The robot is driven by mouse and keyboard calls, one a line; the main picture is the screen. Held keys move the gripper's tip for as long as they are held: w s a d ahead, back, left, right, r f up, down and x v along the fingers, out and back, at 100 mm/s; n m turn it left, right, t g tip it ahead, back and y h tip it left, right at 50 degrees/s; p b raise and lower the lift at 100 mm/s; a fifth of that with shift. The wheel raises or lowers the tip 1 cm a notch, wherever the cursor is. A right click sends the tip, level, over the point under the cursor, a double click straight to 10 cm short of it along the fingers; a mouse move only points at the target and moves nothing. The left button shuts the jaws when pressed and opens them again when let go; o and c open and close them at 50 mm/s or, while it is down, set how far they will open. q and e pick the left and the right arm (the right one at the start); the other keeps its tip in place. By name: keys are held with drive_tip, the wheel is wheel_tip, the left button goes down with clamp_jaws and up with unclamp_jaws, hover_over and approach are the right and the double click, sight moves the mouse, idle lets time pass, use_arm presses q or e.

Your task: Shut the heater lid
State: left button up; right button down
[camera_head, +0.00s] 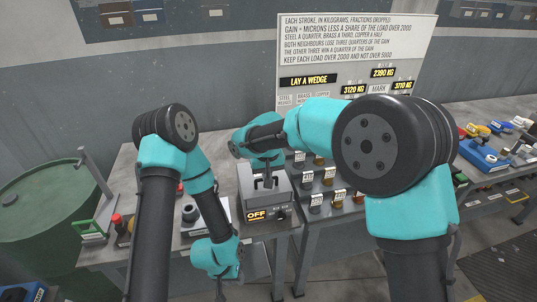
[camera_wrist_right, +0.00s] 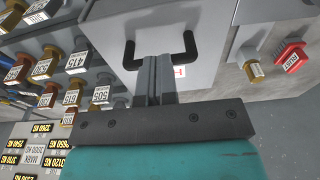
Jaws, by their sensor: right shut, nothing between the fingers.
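The heater (camera_head: 277,196) is a grey box near the table's front edge, with an amber OFF display on its front. Its pale lid (camera_wrist_right: 112,38) and black U-shaped handle (camera_wrist_right: 129,56) show in the right wrist view. How far the lid stands open I cannot tell. My right gripper (camera_wrist_right: 157,62) is shut and empty, its fingertips overlapping the handle in view; contact is unclear. In the head view my right gripper (camera_head: 265,180) is over the heater, partly hidden by its wrist. My left gripper (camera_head: 226,276) hangs low before the table's front; its fingers are not clear.
Labelled weights (camera_head: 327,178) stand in rows right of the heater. A gold knob (camera_wrist_right: 256,70) and a red knob (camera_wrist_right: 292,60) are beside the lid in the wrist view. A green drum (camera_head: 45,215) stands left. A sign board (camera_head: 350,50) rises behind.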

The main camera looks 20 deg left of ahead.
wheel_tip(320, 180, up, 14)
drive_tip(key=s+d, duration=0.1)
drive_tip(key=s, duration=0.1)
drive_tip(key=shift+s+d, duration=0.2)
drive_tip(key=shift+f, duration=0.15)
drive_tip(key=d+f+m+g+y, duration=0.1)
drive_tip(key=d+f, duration=0.6)
drive_tip(key=f, duration=0.3)
drive_tip(key=d+f+m+y, duration=0.1)
drive_tip(key=d+f, duration=0.5)
drive_tip(key=f, duration=0.3)
drive_tip(key=d+f+m+g+y, duration=0.1)
drive_tip(key=d+f, duration=0.6)
drive_tip(key=f, duration=0.3)
drive_tip(key=s+d+f+m, duration=0.2)
drive_tip(key=s+d+f, duration=0.5)
drive_tip(key=s+d, duration=0.2)
drive_tip(key=s+d+f+m+t, duration=0.1)
drive_tip(key=s+d+f+m, duration=0.1)
drive_tip(key=s+d+f, duration=0.6)
drive_tip(key=shift+s+d+t, duration=0.3)
drive_tip(key=shift+s+d, duration=0.15)
drive_tip(key=shift+s, duration=0.7)
